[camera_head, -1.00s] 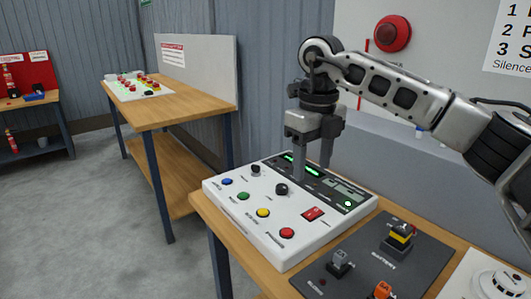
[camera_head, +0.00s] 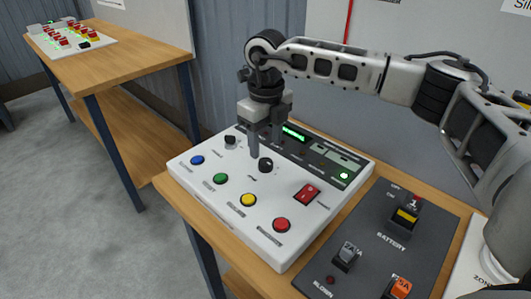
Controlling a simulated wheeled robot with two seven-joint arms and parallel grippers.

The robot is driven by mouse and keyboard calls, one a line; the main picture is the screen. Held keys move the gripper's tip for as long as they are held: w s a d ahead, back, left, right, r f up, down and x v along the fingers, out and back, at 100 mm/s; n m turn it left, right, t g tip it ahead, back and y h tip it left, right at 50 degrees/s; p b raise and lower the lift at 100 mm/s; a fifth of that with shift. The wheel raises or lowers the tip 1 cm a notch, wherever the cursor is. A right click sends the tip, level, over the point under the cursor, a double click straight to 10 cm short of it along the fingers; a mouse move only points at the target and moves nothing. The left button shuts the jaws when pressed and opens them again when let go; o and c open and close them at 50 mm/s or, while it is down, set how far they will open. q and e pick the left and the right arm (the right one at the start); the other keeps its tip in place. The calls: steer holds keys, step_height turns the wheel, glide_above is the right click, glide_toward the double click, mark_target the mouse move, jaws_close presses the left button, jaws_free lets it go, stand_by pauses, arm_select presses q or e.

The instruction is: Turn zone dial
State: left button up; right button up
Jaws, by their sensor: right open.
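A white control panel (camera_head: 232,215) lies on the wooden bench. It carries two black dials: one (camera_head: 265,165) near the middle and one (camera_head: 230,140) farther back on the left. Their small labels are too blurred to read, so I cannot tell which is the zone dial. My right gripper (camera_head: 266,148) points down with its jaws open, just above and behind the middle dial. One finger is left of that dial and the other is behind it to the right; I cannot tell if either touches it. My left gripper is out of view.
Blue, green, yellow and red buttons (camera_head: 281,225) line the panel's front. A red rocker switch (camera_head: 307,194) sits to the dial's right. A dark battery board (camera_head: 375,240) with switches lies right of the panel. Another wooden table (camera_head: 130,58) stands at the back left.

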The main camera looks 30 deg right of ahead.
mark_target(266, 161)
steer(key=shift+f+p, duration=0.3)
steer(key=shift+f, duration=2.3)
steer(key=c, duration=1)
